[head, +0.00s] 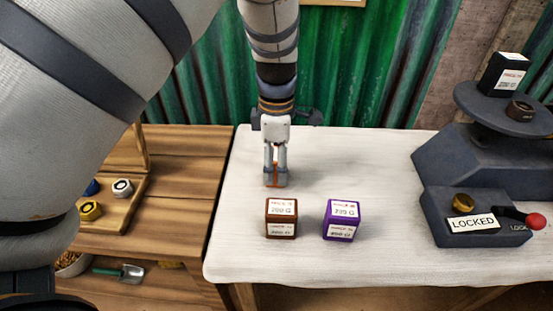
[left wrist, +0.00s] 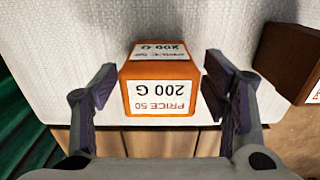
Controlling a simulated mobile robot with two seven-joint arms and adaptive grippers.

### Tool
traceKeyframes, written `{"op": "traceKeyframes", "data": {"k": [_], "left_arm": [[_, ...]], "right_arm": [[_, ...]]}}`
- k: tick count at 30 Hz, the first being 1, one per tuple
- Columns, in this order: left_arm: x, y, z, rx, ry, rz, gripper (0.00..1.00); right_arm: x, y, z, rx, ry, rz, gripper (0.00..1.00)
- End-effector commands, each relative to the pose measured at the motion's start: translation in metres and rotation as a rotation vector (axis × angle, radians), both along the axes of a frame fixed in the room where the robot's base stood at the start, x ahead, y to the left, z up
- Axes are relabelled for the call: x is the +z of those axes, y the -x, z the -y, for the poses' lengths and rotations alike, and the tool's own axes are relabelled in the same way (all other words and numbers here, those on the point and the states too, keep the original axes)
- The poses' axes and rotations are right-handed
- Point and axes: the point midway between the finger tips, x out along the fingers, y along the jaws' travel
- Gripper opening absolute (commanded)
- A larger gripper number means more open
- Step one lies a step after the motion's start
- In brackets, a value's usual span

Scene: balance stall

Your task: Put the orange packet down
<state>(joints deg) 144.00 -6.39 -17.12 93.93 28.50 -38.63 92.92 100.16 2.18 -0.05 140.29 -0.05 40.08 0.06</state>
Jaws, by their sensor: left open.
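The orange packet (left wrist: 160,98), labelled 200 G and PRICE 50, sits on the white tabletop in the left wrist view. My left gripper (head: 275,180) is open, with one finger on each side of the packet. The left wrist view shows gaps between both fingers and the packet's sides. In the head view the fingers hide most of the packet, and only bits of orange show between them. My right gripper is not in view.
A brown packet (head: 281,219) and a purple packet (head: 342,220) stand in front of my left gripper on the white table (head: 390,175). A dark scale (head: 470,150) marked LOCKED, carrying a black packet (head: 502,75), stands at the right. A wooden bench (head: 180,190) is at the left.

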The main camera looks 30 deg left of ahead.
Motion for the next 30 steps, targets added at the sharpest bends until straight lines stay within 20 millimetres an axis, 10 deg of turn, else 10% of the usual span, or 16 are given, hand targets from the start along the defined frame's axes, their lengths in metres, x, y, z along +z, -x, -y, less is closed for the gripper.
{"op": "traceKeyframes", "data": {"k": [15, 30], "left_arm": [[0.112, -0.001, 0.0, -0.001, -0.002, 0.005, 0.68], [0.123, 0.0, 0.0, 0.0, 0.0, -0.001, 0.68]], "right_arm": [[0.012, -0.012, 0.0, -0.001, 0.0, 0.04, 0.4], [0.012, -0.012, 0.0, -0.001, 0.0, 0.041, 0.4]]}}
